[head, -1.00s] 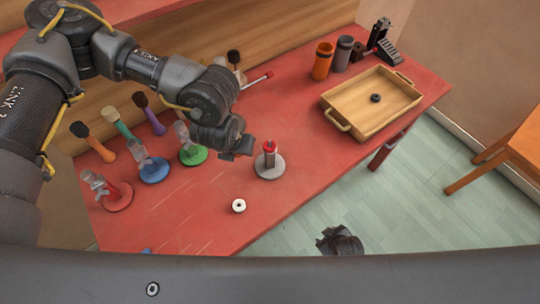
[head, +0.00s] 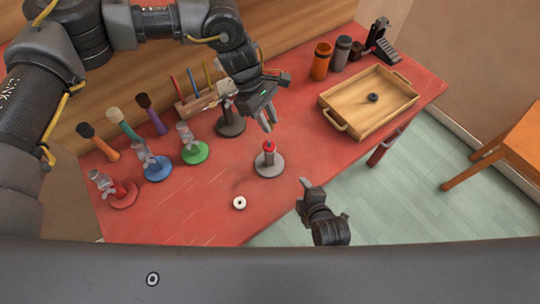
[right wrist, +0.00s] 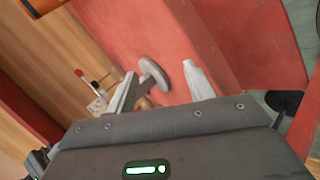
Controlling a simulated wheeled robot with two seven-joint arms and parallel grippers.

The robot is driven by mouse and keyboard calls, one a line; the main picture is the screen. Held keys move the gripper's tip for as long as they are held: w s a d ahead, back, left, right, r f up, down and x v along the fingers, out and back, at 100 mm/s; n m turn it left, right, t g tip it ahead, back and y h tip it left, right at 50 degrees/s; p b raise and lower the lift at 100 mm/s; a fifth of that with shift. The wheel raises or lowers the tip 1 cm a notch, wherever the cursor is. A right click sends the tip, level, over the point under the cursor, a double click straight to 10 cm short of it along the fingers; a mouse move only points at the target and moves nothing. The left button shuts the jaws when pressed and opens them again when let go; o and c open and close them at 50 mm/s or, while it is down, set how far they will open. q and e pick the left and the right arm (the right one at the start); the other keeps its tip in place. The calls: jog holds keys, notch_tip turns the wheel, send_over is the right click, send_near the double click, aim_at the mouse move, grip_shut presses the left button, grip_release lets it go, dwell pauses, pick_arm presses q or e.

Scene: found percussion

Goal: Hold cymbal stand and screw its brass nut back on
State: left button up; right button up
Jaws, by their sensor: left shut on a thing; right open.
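The cymbal stand (head: 270,166) stands upright on the red table, with a round grey base and a short post topped in red. Its grey base also shows in the right wrist view (right wrist: 155,73). My left gripper (head: 268,127) points down just above the stand's top, with a small gap visible. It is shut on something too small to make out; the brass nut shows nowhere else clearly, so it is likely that. My right gripper (head: 322,190) is open and empty, beyond the table's front edge, right of and below the stand.
A white ring (head: 239,203) lies near the front edge. Red (head: 122,194), blue (head: 156,168) and green (head: 195,152) stands are at left, with several mallets behind. A wooden tray (head: 338,122) holding a black ring (head: 373,98), and an orange cup (head: 321,62), are at right.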

aim_at(271, 157)
jog(key=a+n, duration=0.1)
jog(key=n, duration=0.1)
jog(key=w+a+n+t, duration=0.1)
jog(key=n, duration=0.1)
jog(key=a+n+t, duration=0.1)
jog(key=n, duration=0.1)
jog(key=shift+w+a+f+n, duration=0.1)
jog(key=shift+w+a+n, duration=0.25)
jog(key=shift+a+n, duration=0.05)
jog(key=n+t, duration=0.1)
jog(key=n, duration=0.1)
jog(key=a+n+t, duration=0.1)
jog(key=n, duration=0.2)
jog(key=a+r+n+t, duration=0.1)
jog(key=n, duration=0.1)
jog(key=shift+a+n+y, duration=0.2)
jog(key=shift+n+y, duration=0.1)
jog(key=n+t, duration=0.1)
jog(key=n, duration=0.1)
jog(key=a+r+n, duration=0.1)
jog(key=shift+s+n+t+y, duration=0.15)
jog(key=shift+n+t+y, duration=0.15)
jog(key=shift+n+t, duration=0.1)
jog(key=shift+s+a+r+n+t, duration=0.1)
jog(key=shift+n+t, duration=0.1)
jog(key=shift+n, duration=0.35)
jog(key=shift+s+a+r+n+t, duration=0.1)
jog(key=shift+n+t, duration=0.1)
jog(key=shift+n, duration=0.35)
jog(key=shift+w, duration=0.1)
